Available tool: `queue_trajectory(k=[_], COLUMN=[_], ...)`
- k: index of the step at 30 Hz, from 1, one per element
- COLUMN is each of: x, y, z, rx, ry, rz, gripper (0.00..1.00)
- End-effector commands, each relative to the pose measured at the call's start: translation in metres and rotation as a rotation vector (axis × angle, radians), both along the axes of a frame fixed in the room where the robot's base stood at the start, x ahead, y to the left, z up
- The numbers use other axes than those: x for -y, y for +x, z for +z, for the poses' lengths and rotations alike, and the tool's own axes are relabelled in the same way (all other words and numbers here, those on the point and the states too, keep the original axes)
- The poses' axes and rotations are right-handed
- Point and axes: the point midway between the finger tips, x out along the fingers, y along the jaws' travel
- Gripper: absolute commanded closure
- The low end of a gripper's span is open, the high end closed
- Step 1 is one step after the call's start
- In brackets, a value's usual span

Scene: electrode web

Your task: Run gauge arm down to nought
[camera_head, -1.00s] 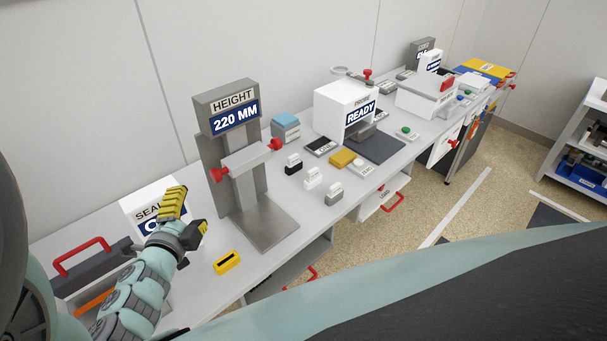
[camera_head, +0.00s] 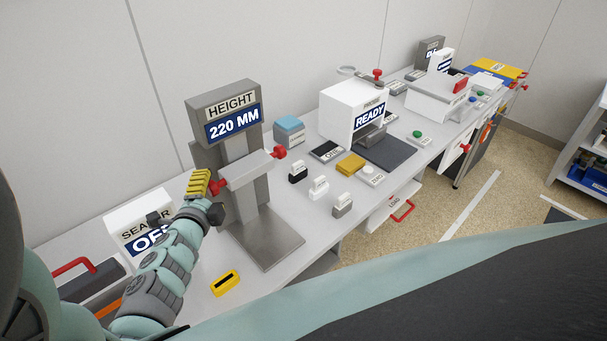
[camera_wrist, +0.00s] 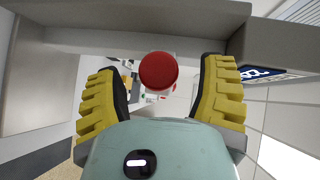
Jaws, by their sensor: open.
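The height gauge (camera_head: 223,98) stands upright on the bench, a grey column on a flat foot, and its display reads 220 MM. Its light grey arm (camera_head: 250,168) sits partway up the column. A red knob is on each end: the left knob (camera_head: 219,187) and the right knob (camera_head: 279,152). My gripper (camera_head: 199,184), with yellow ribbed fingers, is open just beside the left knob. In the wrist view, a round red knob (camera_wrist: 158,71) shows between the spread fingers (camera_wrist: 162,78), with clear gaps on both sides.
A white sealer box (camera_head: 122,222) reading OFF stands behind my arm at left. A yellow slotted block (camera_head: 226,283) lies in front of the gauge. Several small stamp-like blocks and a white probe station (camera_head: 338,110) reading READY stand to the right.

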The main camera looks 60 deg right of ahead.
Motion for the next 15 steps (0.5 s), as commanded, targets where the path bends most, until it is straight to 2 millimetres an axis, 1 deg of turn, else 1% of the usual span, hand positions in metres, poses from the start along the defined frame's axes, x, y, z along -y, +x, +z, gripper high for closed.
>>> queue_trajectory(k=[1, 6, 14, 15], x=[0.0045, 0.0094, 0.0099, 0.0099], y=[-0.0015, -0.0014, -0.0014, -0.0014], z=[-0.0023, -0.0035, -0.0034, -0.0033], rx=[0.0, -0.002, -0.002, -0.002], ry=[0.0, 0.0, 0.0, 0.0], rz=[-0.005, -0.005, -0.005, -0.005], gripper=[0.3, 0.3, 0.3, 0.28])
